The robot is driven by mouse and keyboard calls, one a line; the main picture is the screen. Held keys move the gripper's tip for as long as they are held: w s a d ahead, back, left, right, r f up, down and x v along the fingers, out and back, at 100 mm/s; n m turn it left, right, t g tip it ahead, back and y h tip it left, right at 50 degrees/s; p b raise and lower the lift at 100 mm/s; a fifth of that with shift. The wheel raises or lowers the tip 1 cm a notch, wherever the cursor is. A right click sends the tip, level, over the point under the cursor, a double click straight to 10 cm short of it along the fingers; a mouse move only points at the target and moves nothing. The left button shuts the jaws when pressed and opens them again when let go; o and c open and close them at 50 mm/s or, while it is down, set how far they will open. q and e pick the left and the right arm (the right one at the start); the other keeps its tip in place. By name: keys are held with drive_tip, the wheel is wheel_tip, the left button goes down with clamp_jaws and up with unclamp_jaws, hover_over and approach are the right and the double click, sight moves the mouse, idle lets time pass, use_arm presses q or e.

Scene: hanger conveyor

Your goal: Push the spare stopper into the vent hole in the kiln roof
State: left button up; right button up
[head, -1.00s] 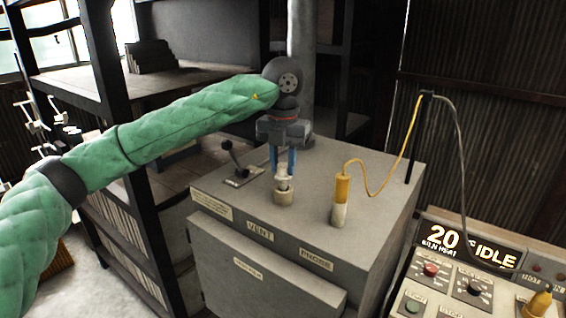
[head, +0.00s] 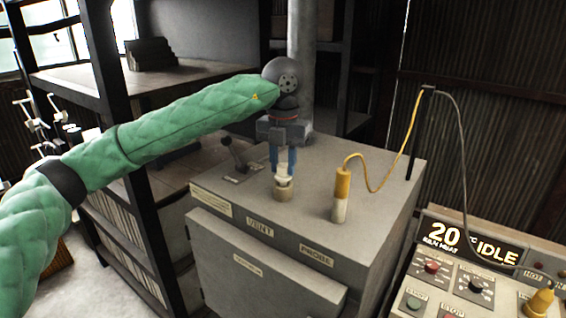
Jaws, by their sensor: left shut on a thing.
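My left gripper (head: 283,170) points straight down over the kiln roof (head: 308,178), its blue fingers shut on the pale stopper (head: 284,182). The stopper's lower end is at the mouth of a short tan collar (head: 283,194) on the roof, behind the VENT label (head: 260,228). It looks upright; how deep it sits in the vent hole is hidden by the collar. My right gripper is not in view.
The yellow-handled probe (head: 341,190) stands in the roof to the right, its yellow cable looping to a post (head: 418,135). A black lever (head: 238,157) is behind left. A control panel (head: 465,275) reads 20 and IDLE. Shelving stands at the left.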

sight(283, 165)
use_arm(q)
drive_tip(key=shift+f+b, duration=0.75)
drive_tip(key=shift+f, duration=0.05)
idle(1.1)
drive_tip(key=o, duration=0.8)
drive_tip(key=o, duration=0.5)
drive_tip(key=shift+r, duration=0.1)
wheel_tip(283, 165, up, 6)
drive_tip(key=shift+r+b, duration=0.15)
drive_tip(key=shift+b, duration=1)
drive_tip(key=shift+r, duration=0.65)
